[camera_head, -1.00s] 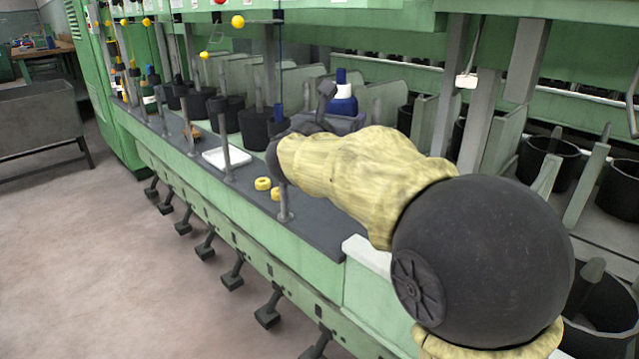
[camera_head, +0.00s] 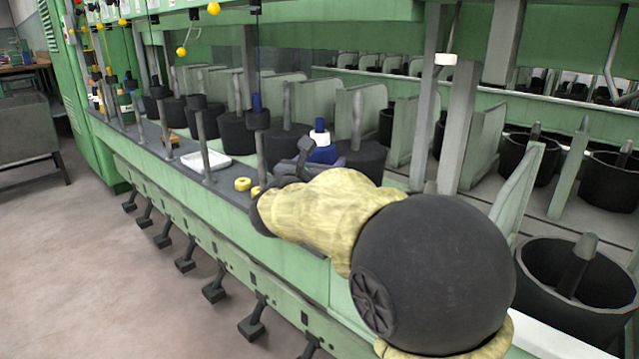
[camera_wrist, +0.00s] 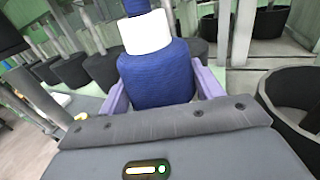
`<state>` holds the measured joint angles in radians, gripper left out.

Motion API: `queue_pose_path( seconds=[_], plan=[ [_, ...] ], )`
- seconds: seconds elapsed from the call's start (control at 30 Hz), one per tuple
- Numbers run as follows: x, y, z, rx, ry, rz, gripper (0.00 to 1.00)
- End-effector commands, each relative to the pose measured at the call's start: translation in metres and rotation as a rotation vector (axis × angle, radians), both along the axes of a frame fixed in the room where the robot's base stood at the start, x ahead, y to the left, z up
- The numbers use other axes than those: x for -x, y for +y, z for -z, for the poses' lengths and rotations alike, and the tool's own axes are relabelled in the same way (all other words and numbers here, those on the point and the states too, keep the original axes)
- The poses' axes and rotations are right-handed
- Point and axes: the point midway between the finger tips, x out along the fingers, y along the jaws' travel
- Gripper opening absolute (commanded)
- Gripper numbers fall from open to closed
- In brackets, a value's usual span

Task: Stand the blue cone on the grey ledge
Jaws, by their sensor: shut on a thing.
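The blue cone (camera_head: 322,150), with a white band and a blue tip, stands roughly upright in my gripper (camera_head: 303,162). In the wrist view the cone (camera_wrist: 158,75) fills the space between the two purple fingers (camera_wrist: 160,95), which are shut on it. The grey ledge (camera_head: 218,188) is a long dark strip along the front of the green machine. My gripper and forearm are over its near part. The cone's base is hidden by my gripper and wrist, so I cannot tell whether it touches the ledge.
Yellow rings (camera_head: 243,184) and a white tray (camera_head: 206,160) lie on the ledge left of my gripper. Thin grey posts (camera_head: 204,145) rise along its front edge. Black cans (camera_head: 237,133) stand behind it.

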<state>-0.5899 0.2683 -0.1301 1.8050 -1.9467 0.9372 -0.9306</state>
Motion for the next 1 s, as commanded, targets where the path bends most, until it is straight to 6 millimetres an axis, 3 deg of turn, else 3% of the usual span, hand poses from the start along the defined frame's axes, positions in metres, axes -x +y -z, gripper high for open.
queue_pose_path(
  seconds=[0.23, 0.63, 0.67, 0.7, 1.0],
  plan=[
    [0.0, -0.001, 0.039, 0.002, 0.0, 0.002, 0.29],
    [0.0, -0.001, 0.043, 0.0, -0.001, 0.002, 0.29],
    [0.0, -0.001, 0.043, 0.001, 0.001, 0.002, 0.71],
    [0.0, -0.001, 0.043, 0.001, 0.001, 0.002, 0.75],
    [0.0, -0.001, 0.042, 0.001, 0.001, 0.002, 0.75]
  ],
)
